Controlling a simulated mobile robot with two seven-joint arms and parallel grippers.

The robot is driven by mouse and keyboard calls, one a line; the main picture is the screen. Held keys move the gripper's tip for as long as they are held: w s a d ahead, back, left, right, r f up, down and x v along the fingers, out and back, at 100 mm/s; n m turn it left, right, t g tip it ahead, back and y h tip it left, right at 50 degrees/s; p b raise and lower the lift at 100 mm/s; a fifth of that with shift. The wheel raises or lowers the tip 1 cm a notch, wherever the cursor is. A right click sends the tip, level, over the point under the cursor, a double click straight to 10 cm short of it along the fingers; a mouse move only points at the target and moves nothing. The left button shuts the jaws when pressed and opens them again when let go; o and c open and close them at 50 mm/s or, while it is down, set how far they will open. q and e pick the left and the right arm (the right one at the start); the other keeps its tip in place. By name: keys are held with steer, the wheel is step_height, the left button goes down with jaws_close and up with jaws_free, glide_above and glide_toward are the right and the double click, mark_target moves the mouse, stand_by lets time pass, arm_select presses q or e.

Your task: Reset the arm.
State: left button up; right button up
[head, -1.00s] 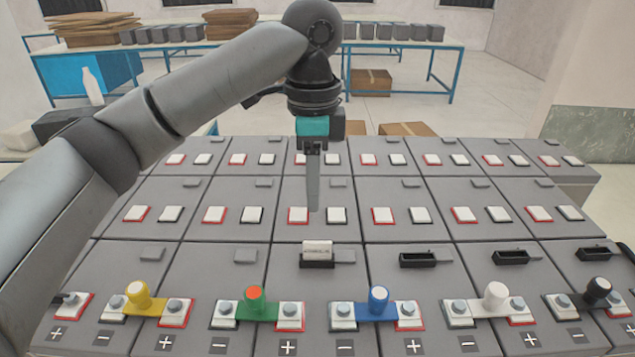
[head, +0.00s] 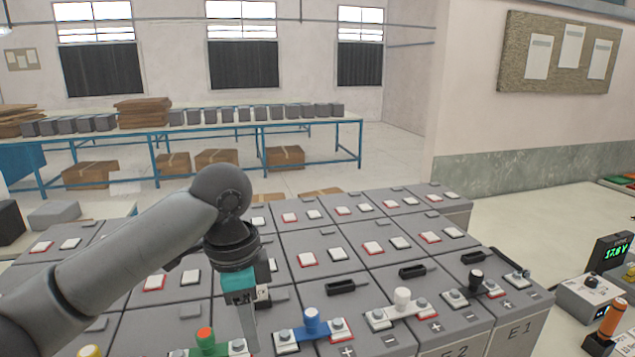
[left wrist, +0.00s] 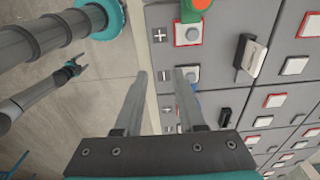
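My left gripper (head: 248,335) points down over the front of the battery rows, between the green connector bar (head: 206,342) and the blue connector bar (head: 312,325). In the left wrist view its two fingers (left wrist: 160,88) stand apart with nothing between them. A dark arm with a small two-pronged gripper (left wrist: 78,66) shows at the left of that view over the floor; it looks like my right one, with its prongs apart. A white-labelled piece (left wrist: 256,57) stands in a slot of a front battery; in the head view my left gripper partly covers it.
Batteries (head: 515,325) with red and white terminal pads fill the middle. A meter (head: 612,252) reading about 17.6 V and an orange-handled tool (head: 612,318) are at far right.

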arm_select(q)
steer(key=s+d+f+n+t+h, duration=0.1)
steer(key=s+d+f+n+h, duration=0.15)
steer(key=s+f, duration=0.35)
steer(key=s+d+f+n+t+h, duration=0.1)
steer(key=s+d+f+n, duration=0.2)
steer(key=f, duration=0.5)
steer(key=s+a+f+n+t+y, duration=0.1)
steer(key=s+a+f+n+y, duration=0.45)
steer(key=s+a, duration=0.7)
step_height(320, 180, down, 31)
steer(key=s+n+h+b, duration=0.1)
steer(key=s+n+b, duration=0.1)
steer(key=b, duration=0.7)
steer(key=s+a+f+g+b, duration=0.1)
steer(key=s+f+b, duration=0.3)
steer(key=s+f, duration=0.4)
steer(key=s+a+f+g+b, duration=0.1)
steer(key=s+f+b, duration=0.4)
steer(key=f, duration=1.1)
steer(key=s, duration=0.3)
steer(key=shift+f+m, duration=0.15)
steer(key=shift+m, duration=0.15)
arm_select(e)
step_height(320, 180, down, 18)
steer(key=shift+f, duration=0.25)
arm_select(q)
steer(key=shift+s, duration=0.1)
arm_select(e)
steer(key=shift+s, duration=0.1)
